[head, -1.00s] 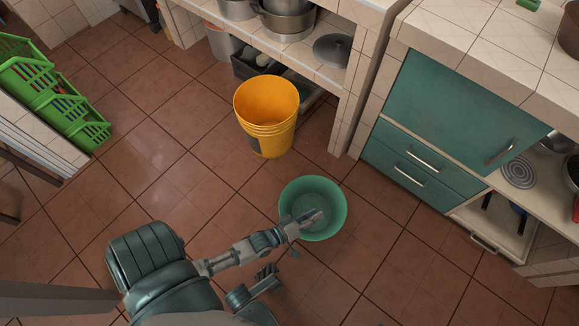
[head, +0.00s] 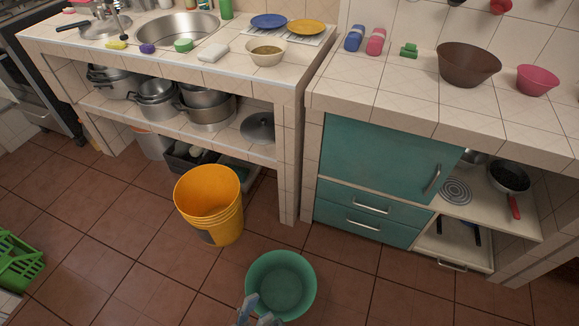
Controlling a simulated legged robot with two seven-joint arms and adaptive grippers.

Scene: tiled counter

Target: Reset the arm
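My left gripper (head: 258,309) shows only in part at the bottom edge of the head view. Its two grey-blue fingertips stand apart with nothing seen between them, so it looks open. It overlaps the near left rim of a green basin (head: 282,281) on the floor; I cannot tell whether they touch. The rest of the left arm is below the picture. My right gripper is not in view.
A yellow bucket (head: 211,203) stands behind the basin, to its left. A tiled counter with a sink (head: 178,25) and teal cabinet doors (head: 385,158) run behind. A green crate (head: 18,262) is at the left edge. Floor tiles are clear around the basin.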

